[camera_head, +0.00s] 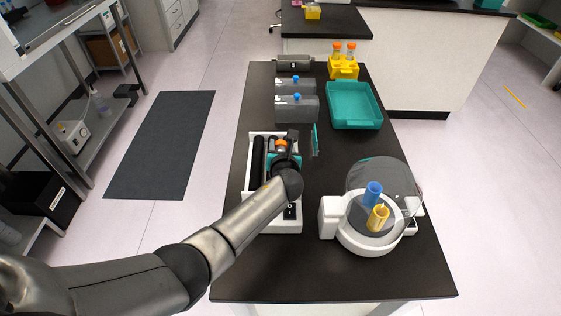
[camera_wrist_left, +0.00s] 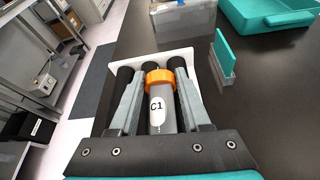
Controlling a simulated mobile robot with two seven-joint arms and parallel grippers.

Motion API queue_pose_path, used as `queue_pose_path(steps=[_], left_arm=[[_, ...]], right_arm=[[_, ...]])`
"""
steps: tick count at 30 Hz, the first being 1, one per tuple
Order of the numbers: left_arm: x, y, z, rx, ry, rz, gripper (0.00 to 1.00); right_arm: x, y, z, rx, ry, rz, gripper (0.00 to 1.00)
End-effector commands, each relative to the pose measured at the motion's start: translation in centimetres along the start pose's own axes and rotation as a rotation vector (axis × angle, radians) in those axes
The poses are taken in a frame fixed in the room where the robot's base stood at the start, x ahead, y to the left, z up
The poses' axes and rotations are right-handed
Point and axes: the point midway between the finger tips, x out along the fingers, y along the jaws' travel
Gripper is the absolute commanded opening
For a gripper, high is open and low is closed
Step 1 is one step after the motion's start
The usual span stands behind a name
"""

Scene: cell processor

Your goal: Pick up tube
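A clear tube with an orange cap and a "C1" label (camera_wrist_left: 162,108) lies along the black rollers of a white roller device (camera_wrist_left: 203,93). In the head view its orange cap (camera_head: 282,143) shows just beyond my left wrist. My left gripper (camera_head: 283,150) reaches down over the device. In the left wrist view the fingers of that gripper (camera_wrist_left: 160,78) stand on both sides of the tube, close to its cap. Whether they touch it is not clear. The tube rests at the level of the rollers. My right gripper is not in view.
A white centrifuge-like device (camera_head: 361,236) with a clear lid and blue and yellow inserts stands at the right. A small teal-handled piece (camera_head: 315,140), clear boxes (camera_head: 296,108), a teal tray (camera_head: 355,119) and a yellow rack with orange-capped tubes (camera_head: 343,68) stand farther back.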

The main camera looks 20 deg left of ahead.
Motion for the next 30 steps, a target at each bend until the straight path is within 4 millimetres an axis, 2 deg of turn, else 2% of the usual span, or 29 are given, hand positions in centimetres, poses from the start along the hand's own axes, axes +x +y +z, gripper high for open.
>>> queue_pose_path(steps=[1, 9, 12, 23, 30], left_arm=[[0.0, 0.0, 0.0, 0.000, 0.000, 0.000, 0.39], [0.0, 0.0, 0.0, 0.001, 0.000, 0.001, 0.08], [0.0, 0.0, 0.0, 0.001, 0.000, 0.001, 0.00], [-0.1, 0.1, 0.2, 0.001, 0.000, 0.001, 0.00], [-0.9, 0.4, 2.3, 0.000, -0.002, 0.001, 0.00]], right_arm=[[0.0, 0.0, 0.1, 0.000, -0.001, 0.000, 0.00], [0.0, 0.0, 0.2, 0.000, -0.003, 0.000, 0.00], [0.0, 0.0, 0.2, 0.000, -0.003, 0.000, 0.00], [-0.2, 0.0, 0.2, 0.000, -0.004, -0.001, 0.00], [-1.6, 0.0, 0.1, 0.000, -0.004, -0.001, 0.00]])
